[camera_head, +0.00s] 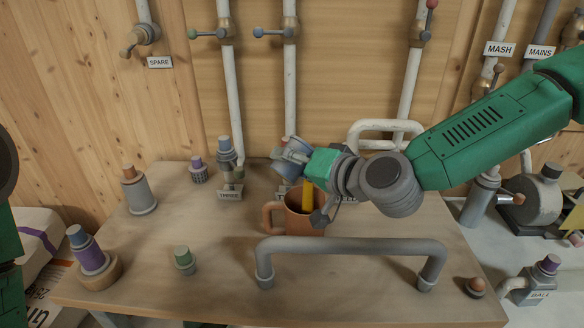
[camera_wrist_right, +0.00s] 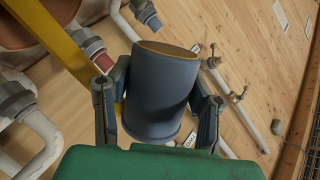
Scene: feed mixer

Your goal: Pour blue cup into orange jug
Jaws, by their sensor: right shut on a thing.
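The blue cup (camera_head: 294,150) is tilted between the fingers of my right gripper (camera_head: 300,168), above the orange jug (camera_head: 299,217). In the right wrist view the blue-grey cup (camera_wrist_right: 158,95) sits between both fingers (camera_wrist_right: 158,112), with a thin orange line at one end. The orange jug stands on the table below, its handle to the left, and part of it shows in the right wrist view (camera_wrist_right: 40,22). A yellow strip (camera_head: 308,194) runs upright at the jug; I cannot tell whether it is a stick or a stream. My left gripper is out of view.
A grey rail (camera_head: 352,245) crosses the table in front of the jug. A purple-banded bottle (camera_head: 90,255), an orange-topped bottle (camera_head: 138,190) and a green-capped piece (camera_head: 184,260) stand left. Pipes with valves (camera_head: 228,85) line the wall behind.

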